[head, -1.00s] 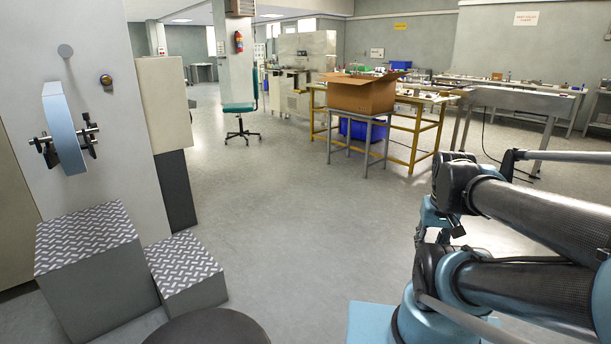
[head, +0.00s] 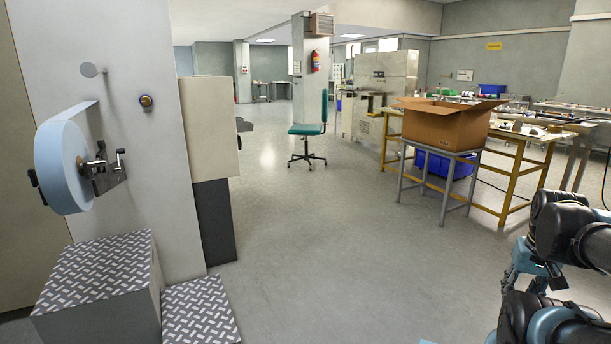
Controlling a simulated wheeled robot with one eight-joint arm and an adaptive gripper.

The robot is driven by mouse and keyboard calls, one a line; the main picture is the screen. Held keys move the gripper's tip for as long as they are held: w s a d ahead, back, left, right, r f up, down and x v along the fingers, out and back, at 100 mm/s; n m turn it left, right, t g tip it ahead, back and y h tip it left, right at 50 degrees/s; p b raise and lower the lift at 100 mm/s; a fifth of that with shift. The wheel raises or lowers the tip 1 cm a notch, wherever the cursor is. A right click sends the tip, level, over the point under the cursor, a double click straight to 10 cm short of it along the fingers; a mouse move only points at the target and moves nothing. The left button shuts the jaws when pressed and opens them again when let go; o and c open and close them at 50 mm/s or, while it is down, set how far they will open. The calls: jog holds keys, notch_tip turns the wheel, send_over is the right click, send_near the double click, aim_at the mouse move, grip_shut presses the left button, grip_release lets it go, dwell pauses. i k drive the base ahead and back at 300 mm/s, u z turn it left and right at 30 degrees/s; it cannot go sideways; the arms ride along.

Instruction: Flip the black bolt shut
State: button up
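I cannot make out for certain which part is the black bolt. A pale blue film roll (head: 66,165) hangs on the grey wall of the machine (head: 135,45) at the left. A metal holder (head: 108,172) with small dark levers sits at the roll's hub. A black piece (head: 36,187) shows at the roll's left edge. My arm's dark and teal links (head: 570,240) stand at the lower right, far from the roll.
Two tread-plate steps (head: 105,268) stand at the foot of the machine. A cream cabinet (head: 211,125) juts from its right side. A brown carton (head: 445,122) on a metal stand (head: 433,187) and a green chair (head: 307,129) stand farther back. The middle floor is clear.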

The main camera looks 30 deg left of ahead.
aim_at(101, 144)
jog(key=i, duration=0.4)
jog(key=u, duration=2.8)
jog(key=k, duration=1.3)
jog(key=z, duration=0.6)
jog(key=i, duration=1.1)
jog(key=z, duration=0.3)
